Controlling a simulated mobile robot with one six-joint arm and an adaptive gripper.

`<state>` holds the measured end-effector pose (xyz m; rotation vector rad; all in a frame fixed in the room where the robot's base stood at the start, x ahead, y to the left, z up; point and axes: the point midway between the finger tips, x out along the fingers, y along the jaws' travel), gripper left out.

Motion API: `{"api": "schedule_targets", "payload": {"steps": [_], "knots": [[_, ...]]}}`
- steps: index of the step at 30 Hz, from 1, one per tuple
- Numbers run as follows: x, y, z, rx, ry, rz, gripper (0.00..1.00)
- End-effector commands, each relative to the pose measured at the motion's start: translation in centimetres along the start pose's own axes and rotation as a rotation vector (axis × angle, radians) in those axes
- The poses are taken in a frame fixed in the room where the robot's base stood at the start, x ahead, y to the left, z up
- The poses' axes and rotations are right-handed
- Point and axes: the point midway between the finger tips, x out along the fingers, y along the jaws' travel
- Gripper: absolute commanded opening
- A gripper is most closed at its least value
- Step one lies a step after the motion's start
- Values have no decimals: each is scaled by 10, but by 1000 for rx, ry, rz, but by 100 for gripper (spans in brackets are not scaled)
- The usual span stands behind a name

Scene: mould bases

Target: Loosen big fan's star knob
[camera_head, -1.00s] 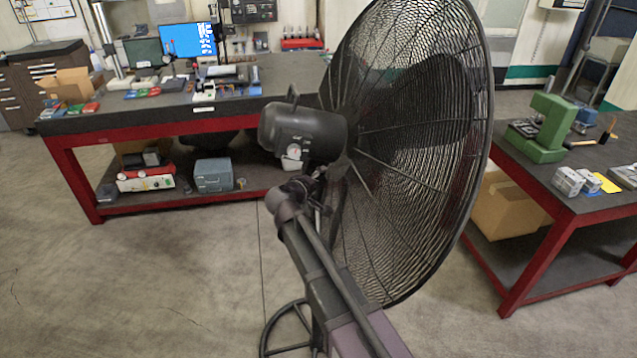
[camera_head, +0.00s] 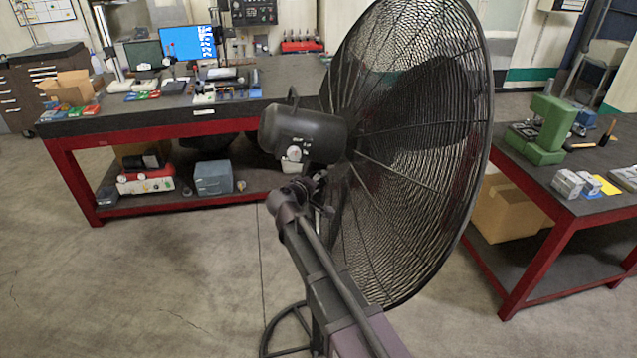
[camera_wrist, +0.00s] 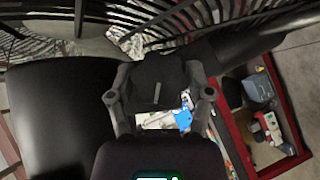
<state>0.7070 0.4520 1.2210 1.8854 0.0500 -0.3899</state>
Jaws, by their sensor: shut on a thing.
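The big black fan (camera_head: 405,150) stands in front of me on a round floor base (camera_head: 285,330), with its wire cage on the right and its dark motor housing (camera_head: 303,133) on the left. My gripper (camera_head: 318,184) is at the pivot just below the motor, behind the cage. In the wrist view my gripper (camera_wrist: 158,80) has its two fingers on either side of a dark part, closed on it. This part is at the star knob's place, but the knob's outline is mostly hidden by the fingers and is too dark to make out.
A red-framed workbench (camera_head: 190,125) with tools and a monitor stands behind on the left. Another red-framed bench (camera_head: 585,205) with a green press (camera_head: 541,130) is on the right. The concrete floor at left is clear.

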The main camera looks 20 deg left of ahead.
Motion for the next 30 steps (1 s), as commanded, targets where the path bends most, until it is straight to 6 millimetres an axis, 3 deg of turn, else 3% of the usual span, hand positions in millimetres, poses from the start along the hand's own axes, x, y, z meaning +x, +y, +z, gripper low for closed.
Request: {"api": "schedule_targets", "payload": {"steps": [30], "knots": [[2,-3,0,-446,0,447,19]]}}
